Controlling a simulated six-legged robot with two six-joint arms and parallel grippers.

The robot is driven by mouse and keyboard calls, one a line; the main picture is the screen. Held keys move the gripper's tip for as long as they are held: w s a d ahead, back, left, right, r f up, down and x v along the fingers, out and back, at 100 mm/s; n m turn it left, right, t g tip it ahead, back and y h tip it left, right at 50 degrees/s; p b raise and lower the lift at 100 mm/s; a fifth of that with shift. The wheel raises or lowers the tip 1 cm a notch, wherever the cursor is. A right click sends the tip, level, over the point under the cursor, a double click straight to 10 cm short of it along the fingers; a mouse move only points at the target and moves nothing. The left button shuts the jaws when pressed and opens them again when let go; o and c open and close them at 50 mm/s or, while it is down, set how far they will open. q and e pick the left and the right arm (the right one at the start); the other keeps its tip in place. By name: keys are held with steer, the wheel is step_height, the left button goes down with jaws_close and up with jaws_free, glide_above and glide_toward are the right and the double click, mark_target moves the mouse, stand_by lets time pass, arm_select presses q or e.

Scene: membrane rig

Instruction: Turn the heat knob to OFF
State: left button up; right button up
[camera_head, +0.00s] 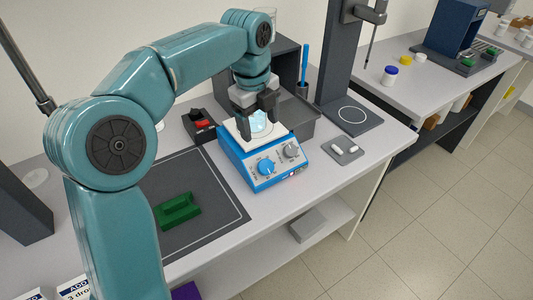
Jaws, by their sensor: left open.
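A blue hotplate (250,174) with a pale top stands on the grey bench. Its sloped front carries two knobs, a blue one (266,167) on the left and a grey one (291,150) on the right. Their labels are too small to read, so I cannot tell which is the heat knob or where it points. A small beaker with light blue liquid (261,124) is on the hotplate's top. My left gripper (258,121) points down over the hotplate, open, with its fingers around or just in front of the beaker. My right gripper is out of view.
A green block (178,210) lies on the dark mat (206,232) at left. A black box with a red part (199,124) is behind the hotplate's left side. A dark stand (352,121) and a small grey tray (343,150) are to the right. The bench edge runs in front.

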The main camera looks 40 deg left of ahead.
arm_select(q)
glide_toward(266, 166)
steer(key=f, duration=0.8)
steer(key=shift+w+f, duration=0.15)
steer(key=shift+w, duration=0.15)
steer(key=shift+w+d+f, duration=0.1)
steer(key=shift+w+f, duration=0.2)
steer(key=shift+f, duration=0.1)
steer(key=shift+s+r, duration=0.1)
steer(key=shift+s, duration=0.05)
steer(key=shift+c, duration=1.3)
steer(key=c, duration=0.8)
